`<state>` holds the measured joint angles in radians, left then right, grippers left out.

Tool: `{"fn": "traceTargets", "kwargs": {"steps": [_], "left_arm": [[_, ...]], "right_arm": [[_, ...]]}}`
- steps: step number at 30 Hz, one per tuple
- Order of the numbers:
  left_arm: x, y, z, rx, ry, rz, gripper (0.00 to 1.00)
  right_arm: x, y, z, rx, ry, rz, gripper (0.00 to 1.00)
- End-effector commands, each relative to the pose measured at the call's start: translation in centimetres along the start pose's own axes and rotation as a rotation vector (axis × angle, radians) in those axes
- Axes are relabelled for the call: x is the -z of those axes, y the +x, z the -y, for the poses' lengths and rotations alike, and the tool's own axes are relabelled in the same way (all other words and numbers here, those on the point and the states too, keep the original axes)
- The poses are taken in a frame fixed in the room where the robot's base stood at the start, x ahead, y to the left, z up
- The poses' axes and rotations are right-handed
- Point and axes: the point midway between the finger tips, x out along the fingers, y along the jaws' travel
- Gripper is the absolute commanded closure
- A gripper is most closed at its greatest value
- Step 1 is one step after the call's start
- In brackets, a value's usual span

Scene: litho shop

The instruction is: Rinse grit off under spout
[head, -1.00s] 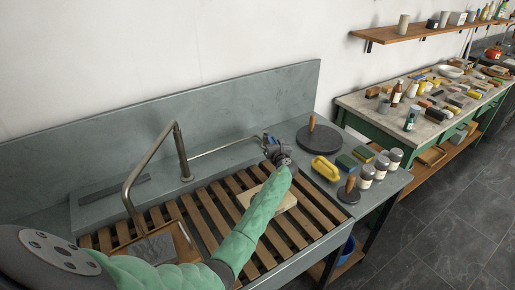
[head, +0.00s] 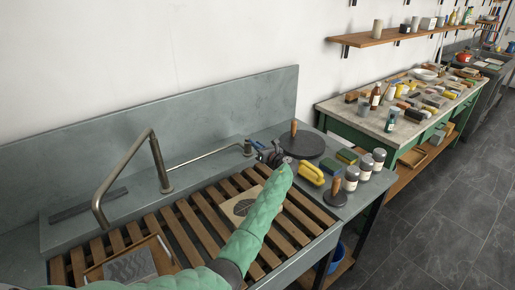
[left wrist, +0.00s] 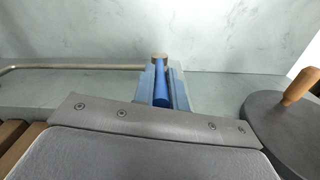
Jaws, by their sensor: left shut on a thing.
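My left gripper (head: 268,153) is at the back of the sink, shut on the blue tap handle (left wrist: 160,85). The handle sits by the valve (head: 248,147) at the right end of a thin pipe. The bent metal spout (head: 125,170) rises from the ledge and arches over the left of the slats; no water shows at it. A grey stone (head: 130,264) lies in a wooden tray at the lower left, beneath the spout side. My right gripper is out of view.
Right of the slats stand a dark round levigator with a wooden handle (head: 302,146), a smaller one (head: 335,198), a yellow brush (head: 310,174), sponges (head: 346,156) and several jars (head: 365,167). A cluttered bench (head: 345,108) stands farther right.

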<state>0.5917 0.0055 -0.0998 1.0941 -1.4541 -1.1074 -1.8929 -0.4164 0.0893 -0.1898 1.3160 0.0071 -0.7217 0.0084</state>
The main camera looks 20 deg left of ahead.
Motion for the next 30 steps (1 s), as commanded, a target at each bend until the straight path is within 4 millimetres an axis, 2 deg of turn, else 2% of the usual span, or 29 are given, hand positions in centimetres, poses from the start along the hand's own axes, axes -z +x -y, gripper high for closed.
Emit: {"fn": "traceTargets", "kwargs": {"steps": [3,4,7,16,20,23,30], "left_arm": [[0.1,-0.1,0.0,0.000,0.001,-0.002,1.00],[0.1,-0.1,0.0,0.000,0.000,-0.002,0.85],[0.1,-0.1,0.0,0.000,0.000,-0.001,0.65],[0.0,-0.1,0.0,0.001,-0.001,0.000,0.65],[0.2,-1.0,0.1,0.002,-0.001,0.000,0.65],[0.3,-2.3,0.2,0.003,-0.002,0.000,0.65],[0.3,-5.8,0.1,0.001,-0.002,-0.001,0.65]], "right_arm": [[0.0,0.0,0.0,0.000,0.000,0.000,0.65],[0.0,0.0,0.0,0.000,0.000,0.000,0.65],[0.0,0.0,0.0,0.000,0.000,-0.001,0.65],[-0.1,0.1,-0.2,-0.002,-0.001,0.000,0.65],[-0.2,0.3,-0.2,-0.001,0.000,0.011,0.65],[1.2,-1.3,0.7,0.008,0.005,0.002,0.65],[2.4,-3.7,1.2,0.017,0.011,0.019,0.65]]}}
